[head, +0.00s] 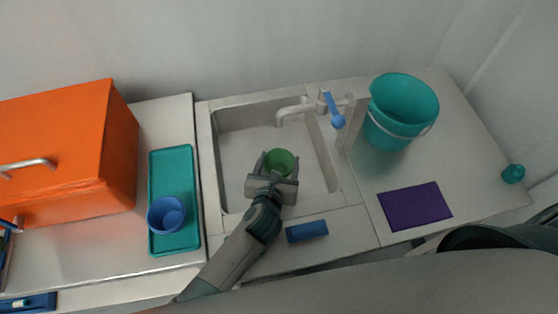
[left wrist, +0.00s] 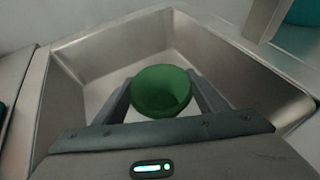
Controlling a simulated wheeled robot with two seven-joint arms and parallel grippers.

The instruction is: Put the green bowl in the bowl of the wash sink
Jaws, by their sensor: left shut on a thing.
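The green bowl (head: 280,161) is between the fingers of my left gripper (head: 279,160), over the basin of the wash sink (head: 235,150). In the left wrist view the green bowl (left wrist: 162,90) sits between the two fingertips of the left gripper (left wrist: 162,95), with the sink basin (left wrist: 105,60) around and below it. The gripper is shut on the bowl. I cannot tell whether the bowl touches the sink floor. My right gripper is not seen.
A faucet (head: 295,110) with a blue lever stands at the sink's back right. A blue sponge (head: 307,231) lies on the front rim. Left are a teal tray (head: 172,180) with a blue cup (head: 166,214) and an orange box (head: 65,150). Right are a teal bucket (head: 400,110) and purple cloth (head: 415,206).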

